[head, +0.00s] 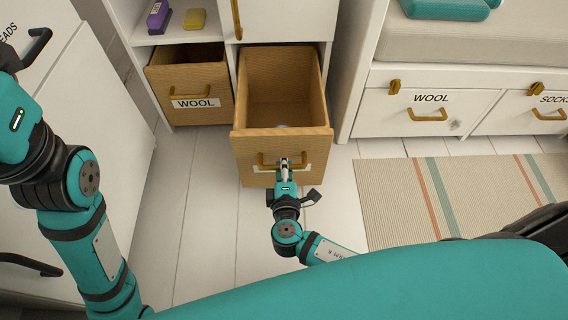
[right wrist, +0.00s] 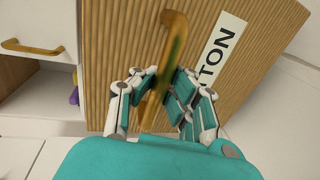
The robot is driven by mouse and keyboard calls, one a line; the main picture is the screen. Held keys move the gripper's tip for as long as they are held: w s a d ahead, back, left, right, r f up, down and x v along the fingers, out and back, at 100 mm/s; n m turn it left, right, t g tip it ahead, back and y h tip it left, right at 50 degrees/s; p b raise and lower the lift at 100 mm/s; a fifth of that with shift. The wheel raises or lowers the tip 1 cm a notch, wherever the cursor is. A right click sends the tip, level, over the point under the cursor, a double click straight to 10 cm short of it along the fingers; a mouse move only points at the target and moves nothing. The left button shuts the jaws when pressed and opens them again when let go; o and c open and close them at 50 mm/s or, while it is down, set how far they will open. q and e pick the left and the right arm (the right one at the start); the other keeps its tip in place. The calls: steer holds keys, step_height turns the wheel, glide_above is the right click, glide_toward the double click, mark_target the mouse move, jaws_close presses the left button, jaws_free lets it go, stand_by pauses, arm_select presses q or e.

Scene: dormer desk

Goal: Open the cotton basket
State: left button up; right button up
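The cotton basket (head: 250,147) is a tan ribbed drawer, pulled well out of the white cabinet in the head view. Its inside looks nearly empty, with a small pale spot on the bottom. Its brass handle (right wrist: 172,52) sits on the front, beside a white label (right wrist: 222,52) reading "TON", the rest hidden. My right gripper (right wrist: 165,80) is at the front, its fingers on both sides of the handle and closed on it. In the head view the right gripper (head: 285,168) covers part of the handle and label. My left gripper is out of view; only its arm shows at left.
A wool basket (head: 188,88) stands slightly out at the left, below a shelf with a purple bottle (head: 158,16) and a yellow block (head: 195,18). White drawers (head: 385,120) stand at right. A striped rug (head: 390,205) lies on the floor at right.

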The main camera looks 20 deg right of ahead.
steer(key=o, duration=0.7)
steer(key=shift+c, duration=0.2)
steer(key=v, duration=1.2)
